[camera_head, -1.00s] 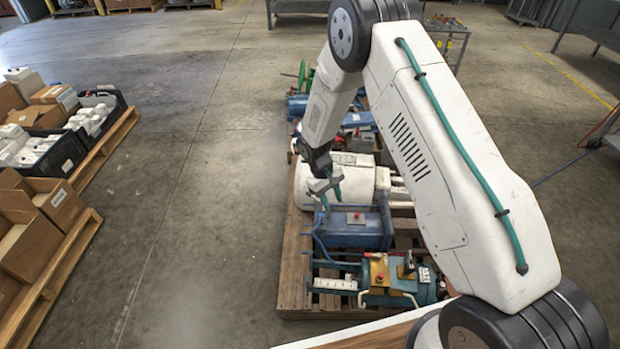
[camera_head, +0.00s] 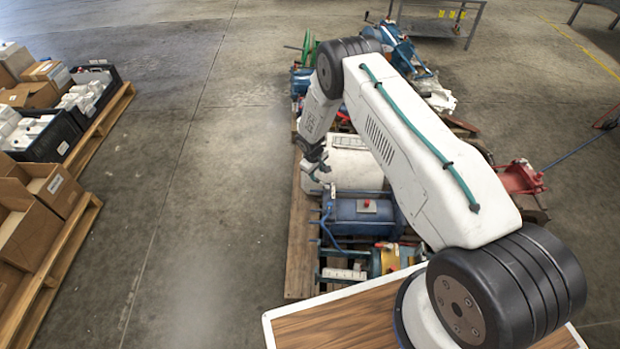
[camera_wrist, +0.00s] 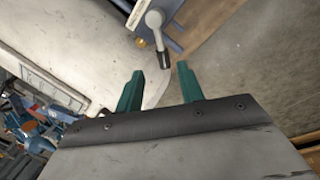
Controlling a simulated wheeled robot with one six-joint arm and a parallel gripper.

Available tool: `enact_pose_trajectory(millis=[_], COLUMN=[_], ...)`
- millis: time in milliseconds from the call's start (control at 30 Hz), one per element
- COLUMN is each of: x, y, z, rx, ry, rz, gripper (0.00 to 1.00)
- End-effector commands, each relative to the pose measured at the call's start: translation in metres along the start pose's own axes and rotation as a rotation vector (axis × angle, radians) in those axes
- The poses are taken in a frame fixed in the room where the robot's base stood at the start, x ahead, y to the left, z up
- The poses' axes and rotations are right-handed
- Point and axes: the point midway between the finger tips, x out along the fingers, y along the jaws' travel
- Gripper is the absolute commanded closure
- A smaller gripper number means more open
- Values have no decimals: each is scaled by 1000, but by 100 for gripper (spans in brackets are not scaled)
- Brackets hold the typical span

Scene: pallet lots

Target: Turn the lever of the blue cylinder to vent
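The blue cylinder (camera_head: 345,216), with a red knob on top, lies on a pallet in the head view. In the wrist view part of its blue-grey body (camera_wrist: 172,42) shows at the top. Its lever (camera_wrist: 154,20) has a pale rounded pivot and a short arm ending in a black tip (camera_wrist: 165,60). My gripper (camera_wrist: 158,72) is open, with green fingers either side of the black tip's line. The tip appears just ahead of the fingertips; contact cannot be told. In the head view my gripper (camera_head: 318,176) is beside the white cylinder's left end.
A blue and yellow unit (camera_head: 388,260) is in front. The wooden pallet (camera_head: 300,255) borders clear concrete on the left. Boxes on pallets (camera_head: 50,245) stand at far left.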

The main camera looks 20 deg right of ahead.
Motion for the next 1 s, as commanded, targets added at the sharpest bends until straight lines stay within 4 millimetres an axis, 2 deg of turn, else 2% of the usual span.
enact_pose_trajectory(millis=[100,233,600,733,833,867,900,1000], x=[19,33,39,39,39,32,34,36], y=[-2,-4,-4,-4,-3,-43,-25,-11], z=[-1,-2,-2,-2,-2,-26,-16,-8], rx=[-3,-5,-5,-6,-5,-22,-11,-12], ry=[0,0,0,0,1,4,2,5], rz=[0,0,0,0,1,1,1,1], gripper=[62,62,62,98,100,100,100,100])
